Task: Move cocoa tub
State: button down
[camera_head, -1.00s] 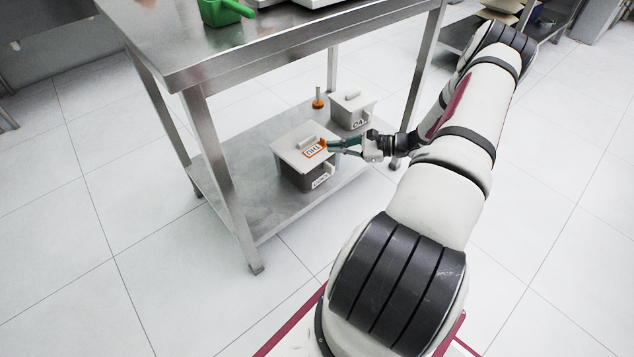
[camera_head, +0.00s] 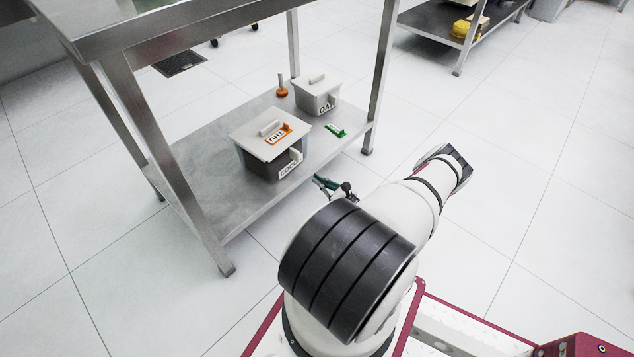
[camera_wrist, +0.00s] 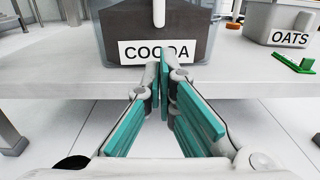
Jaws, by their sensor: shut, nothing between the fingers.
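The cocoa tub (camera_head: 262,163) stands on the lower shelf of a steel table. It is a clear box with dark contents, a grey lid and a COCOA label. A white-and-orange tag (camera_head: 278,134) lies on its lid. In the wrist view the tub (camera_wrist: 187,30) is straight ahead, its top cut off by the frame. My gripper (camera_head: 321,180) is low, just outside the shelf's front edge. In the wrist view its teal fingers (camera_wrist: 163,75) meet at the tips, empty, in front of the label. I cannot tell how far they are from it.
The steel lower shelf (camera_head: 212,185) also holds an oats tub (camera_head: 317,97), an orange-based peg (camera_head: 282,88) and a green tag (camera_head: 335,130), behind and right of the cocoa tub. Table legs (camera_head: 378,85) flank the opening. The tabletop (camera_head: 170,20) overhangs.

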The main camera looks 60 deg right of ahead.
aim_at(291, 161)
jog(key=b+x, duration=0.4)
jog(key=x, duration=0.7)
jog(key=shift+r, duration=0.1)
